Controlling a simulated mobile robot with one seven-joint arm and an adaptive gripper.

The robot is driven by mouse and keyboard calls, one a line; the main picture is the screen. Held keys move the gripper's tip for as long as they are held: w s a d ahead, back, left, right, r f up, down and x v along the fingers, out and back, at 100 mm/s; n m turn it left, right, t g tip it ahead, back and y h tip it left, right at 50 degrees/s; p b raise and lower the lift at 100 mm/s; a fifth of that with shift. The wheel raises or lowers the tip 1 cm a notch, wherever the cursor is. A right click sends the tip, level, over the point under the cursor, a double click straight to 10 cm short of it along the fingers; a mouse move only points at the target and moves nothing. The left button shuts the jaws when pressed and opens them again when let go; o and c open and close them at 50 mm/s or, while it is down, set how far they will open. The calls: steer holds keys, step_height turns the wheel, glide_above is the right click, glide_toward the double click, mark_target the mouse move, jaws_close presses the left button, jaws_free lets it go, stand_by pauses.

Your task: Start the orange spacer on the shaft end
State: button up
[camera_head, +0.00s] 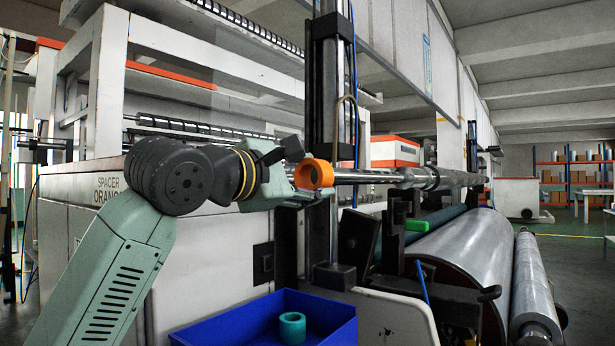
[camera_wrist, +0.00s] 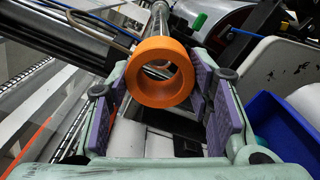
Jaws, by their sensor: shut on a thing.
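The orange spacer (camera_head: 314,174) is a thick ring held up at the near end of the metal shaft (camera_head: 375,177). My gripper (camera_head: 303,173) is shut on the spacer, coming from the left. In the wrist view, the spacer (camera_wrist: 136,82) sits between the purple finger pads, its open bore facing the camera. The shaft (camera_wrist: 158,26) runs away behind the spacer's upper edge. The spacer looks roughly in line with the shaft in the head view. Whether the shaft end touches the spacer or enters its bore is hidden.
A blue bin (camera_head: 338,334) below holds a teal ring (camera_head: 292,328). A black upright post (camera_head: 323,90) stands close behind the spacer.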

mark_target(343, 177)
stand_by(0.4)
steer(key=shift+p+x, duration=0.7)
steer(key=shift+x, duration=2.2)
steer(key=shift+d, duration=0.1)
steer(key=shift+p+x, duration=0.9)
steer(key=shift+x, duration=2.45)
steer(key=shift+s, duration=0.15)
steer(key=shift+s+a+b, duration=0.35)
steer(key=shift+s+a, duration=0.05)
